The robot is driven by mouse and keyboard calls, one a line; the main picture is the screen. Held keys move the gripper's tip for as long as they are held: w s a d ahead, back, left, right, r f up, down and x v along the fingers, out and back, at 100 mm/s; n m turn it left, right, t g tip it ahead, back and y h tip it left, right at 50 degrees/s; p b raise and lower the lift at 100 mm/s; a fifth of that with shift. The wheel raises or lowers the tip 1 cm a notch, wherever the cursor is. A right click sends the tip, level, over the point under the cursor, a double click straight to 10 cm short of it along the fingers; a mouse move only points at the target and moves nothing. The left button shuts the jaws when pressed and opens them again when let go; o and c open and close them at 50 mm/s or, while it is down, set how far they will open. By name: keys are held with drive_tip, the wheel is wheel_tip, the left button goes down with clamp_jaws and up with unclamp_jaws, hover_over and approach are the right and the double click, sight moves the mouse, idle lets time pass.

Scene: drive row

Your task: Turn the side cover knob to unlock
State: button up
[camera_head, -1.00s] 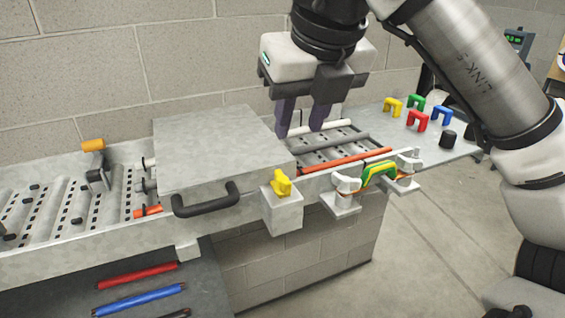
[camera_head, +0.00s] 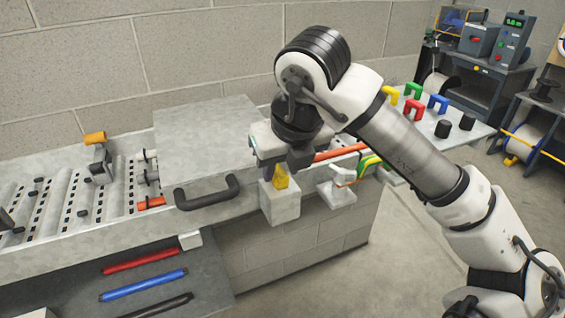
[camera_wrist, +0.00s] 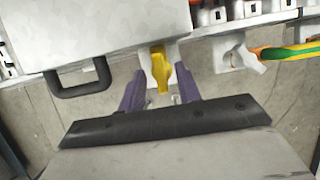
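The side cover knob (camera_head: 280,177) is yellow and sits on a pale block (camera_head: 281,205) at the front of the machine, right of the grey cover (camera_head: 205,140). In the wrist view the knob (camera_wrist: 160,69) shows ahead, between the two purple fingers. My gripper (camera_wrist: 161,88) is open, with a finger on either side of the knob and gaps visible beside it. In the head view my gripper (camera_head: 280,166) is just above and behind the knob, partly hidden by my wrist. I cannot tell whether a finger touches the knob.
A black handle (camera_head: 207,193) is on the cover's front, left of the knob. A green-yellow cable piece (camera_head: 368,165) sits in white holders to the right. Coloured rods (camera_head: 143,285) lie on a lower shelf. Colored brackets (camera_head: 414,108) stand on the table behind my arm.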

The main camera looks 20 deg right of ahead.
clamp_jaws()
